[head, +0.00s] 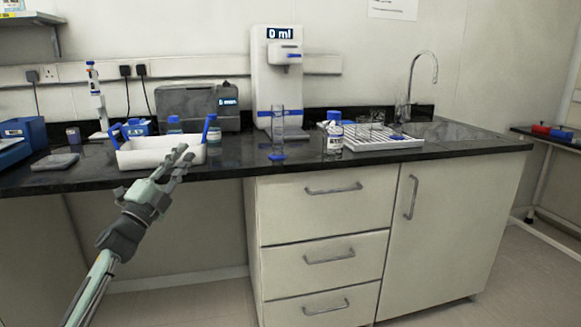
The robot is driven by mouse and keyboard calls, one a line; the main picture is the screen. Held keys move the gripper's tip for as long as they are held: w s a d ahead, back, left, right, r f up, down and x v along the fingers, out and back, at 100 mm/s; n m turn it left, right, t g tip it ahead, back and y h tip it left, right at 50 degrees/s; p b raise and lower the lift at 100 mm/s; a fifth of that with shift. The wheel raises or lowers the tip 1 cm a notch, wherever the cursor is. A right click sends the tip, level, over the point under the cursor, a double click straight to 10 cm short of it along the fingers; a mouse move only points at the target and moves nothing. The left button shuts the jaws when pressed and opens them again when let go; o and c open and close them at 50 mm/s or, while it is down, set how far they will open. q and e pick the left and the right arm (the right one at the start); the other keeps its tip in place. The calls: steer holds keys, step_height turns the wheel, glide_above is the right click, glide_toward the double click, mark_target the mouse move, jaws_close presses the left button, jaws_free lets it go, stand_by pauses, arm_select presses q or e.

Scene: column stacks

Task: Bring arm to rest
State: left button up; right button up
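My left gripper (182,156) reaches up from the lower left in the head view, its fingers in front of the right end of the white tray (150,156). The two fingertips show apart, with nothing seen between them. Whether the fingers touch the tray cannot be told from this view. The tray has blue upright handles and stands near the counter's front edge. My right gripper is not in view.
Drawers (325,205) stand below right. Floor shows free below the left counter.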

arm_select(q)
steer(key=w+a+f+n+g+y, duration=0.3)
steer(key=w+a+f+n+y, duration=0.1)
steer(key=a+f+n+y, duration=0.75)
steer(key=s+a+f+n+g+y, duration=0.1)
steer(key=s+f+n+g, duration=0.1)
steer(key=f+n+g, duration=0.35)
steer(key=s+a+f+n+g+y, duration=0.1)
steer(key=s+a+f+n+g, duration=0.15)
steer(key=f, duration=0.55)
steer(key=s+d+f+g+h, duration=0.15)
steer(key=s+d+f, duration=0.25)
steer(key=s+f, duration=0.85)
steer(key=s+d+f+g, duration=0.3)
steer(key=s+f, duration=0.7)
steer(key=f, duration=0.5)
steer(key=s+d+f+g, duration=0.1)
steer(key=s+f, duration=0.3)
steer(key=s, duration=0.5)
steer(key=s+d+f+g+h, duration=0.1)
steer(key=s+d+f, duration=0.2)
steer(key=s, duration=0.5)
steer(key=s+d+f+g, duration=0.1)
steer(key=s+f+g, duration=0.1)
steer(key=s+f, duration=0.3)
steer(key=s, duration=0.4)
steer(key=shift+s+d+f, duration=0.35)
steer(key=shift+d, duration=0.05)
